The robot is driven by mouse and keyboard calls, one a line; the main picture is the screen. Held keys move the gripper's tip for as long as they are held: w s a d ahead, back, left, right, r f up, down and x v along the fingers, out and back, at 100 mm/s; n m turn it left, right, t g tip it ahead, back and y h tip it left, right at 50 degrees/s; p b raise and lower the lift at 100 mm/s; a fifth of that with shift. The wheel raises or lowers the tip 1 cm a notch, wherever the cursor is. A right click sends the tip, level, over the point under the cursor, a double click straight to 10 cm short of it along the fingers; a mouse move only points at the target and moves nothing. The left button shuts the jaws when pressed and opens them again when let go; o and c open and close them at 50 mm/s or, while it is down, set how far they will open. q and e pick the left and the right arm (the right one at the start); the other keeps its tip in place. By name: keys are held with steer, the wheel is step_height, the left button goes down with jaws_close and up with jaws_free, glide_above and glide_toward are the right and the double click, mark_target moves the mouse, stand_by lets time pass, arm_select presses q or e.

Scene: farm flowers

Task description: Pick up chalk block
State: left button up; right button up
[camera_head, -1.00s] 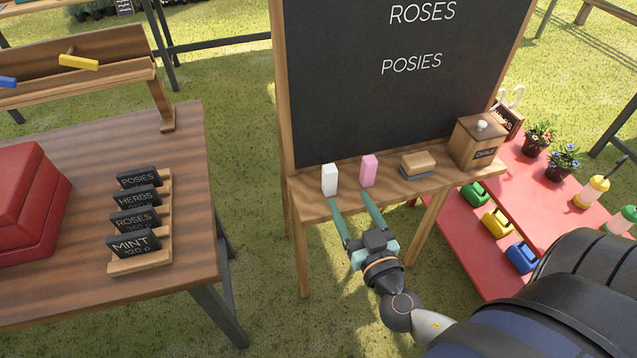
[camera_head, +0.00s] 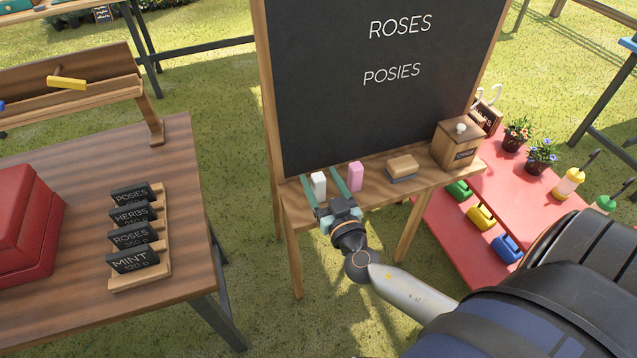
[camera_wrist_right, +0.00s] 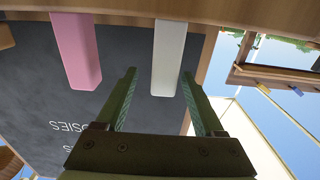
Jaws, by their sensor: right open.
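A white chalk block (camera_head: 319,185) stands upright on the wooden ledge of the chalkboard. A pink chalk block (camera_head: 355,176) stands to its right. My right gripper (camera_head: 320,178) is open at the ledge, with one green finger on each side of the white block in the head view. In the right wrist view the white block (camera_wrist_right: 168,58) shows between and beyond the open fingers (camera_wrist_right: 158,85), and the pink block (camera_wrist_right: 77,50) is outside them to the left. I cannot tell whether the fingers touch the white block. My left gripper is not in view.
The chalkboard (camera_head: 370,110) rises behind the ledge. An eraser (camera_head: 401,168) and a wooden box (camera_head: 458,146) stand farther right on the ledge. A table (camera_head: 180,190) with black signs is at the left. A red flower stand (camera_head: 540,197) is at the right.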

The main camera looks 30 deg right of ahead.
steer(key=shift+a+p+x, duration=0.2)
steer(key=shift+p+x, duration=0.3)
steer(key=shift+x, duration=1.4)
steer(key=shift+r, duration=0.1)
jaws_close()
